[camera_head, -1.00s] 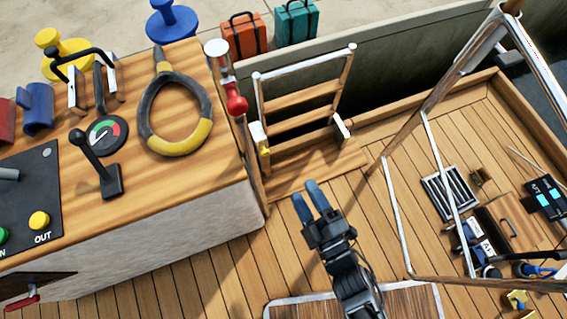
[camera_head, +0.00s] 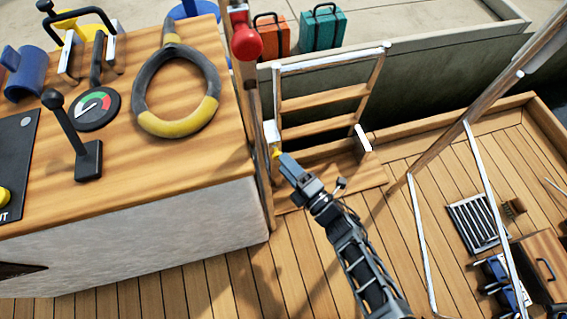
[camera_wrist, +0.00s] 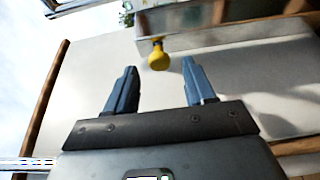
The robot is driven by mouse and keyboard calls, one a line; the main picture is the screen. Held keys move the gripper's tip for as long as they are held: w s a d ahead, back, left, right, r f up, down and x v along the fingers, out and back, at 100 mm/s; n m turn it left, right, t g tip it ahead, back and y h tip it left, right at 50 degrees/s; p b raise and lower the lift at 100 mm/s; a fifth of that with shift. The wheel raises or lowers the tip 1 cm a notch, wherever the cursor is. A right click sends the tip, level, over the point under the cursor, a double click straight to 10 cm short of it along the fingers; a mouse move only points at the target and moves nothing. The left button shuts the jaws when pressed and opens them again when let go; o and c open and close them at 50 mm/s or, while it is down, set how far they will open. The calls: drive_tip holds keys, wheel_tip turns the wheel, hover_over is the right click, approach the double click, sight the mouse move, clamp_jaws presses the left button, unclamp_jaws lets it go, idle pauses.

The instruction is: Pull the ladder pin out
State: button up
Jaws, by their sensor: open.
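The ladder pin is a small yellow knob (camera_head: 276,153) at the white bracket (camera_head: 270,132) by the lower left foot of the folding ladder (camera_head: 324,98). In the wrist view the knob (camera_wrist: 158,57) is round with a short neck running up into a pale fitting; the pin's shaft is hidden. My gripper (camera_head: 284,161) is right at the knob in the head view. In the wrist view its two blue fingers (camera_wrist: 160,68) are spread apart, with the knob between and slightly beyond their tips. The fingers do not visibly touch it.
The wooden console (camera_head: 110,110) with a black and yellow ring stands on the left. A red-knobbed post (camera_head: 247,42) rises at its corner. A metal rail (camera_head: 480,165) is on the right. Open deck planks (camera_head: 225,270) lie below my arm.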

drive_tip(key=shift+x, duration=1.05)
clamp_jaws()
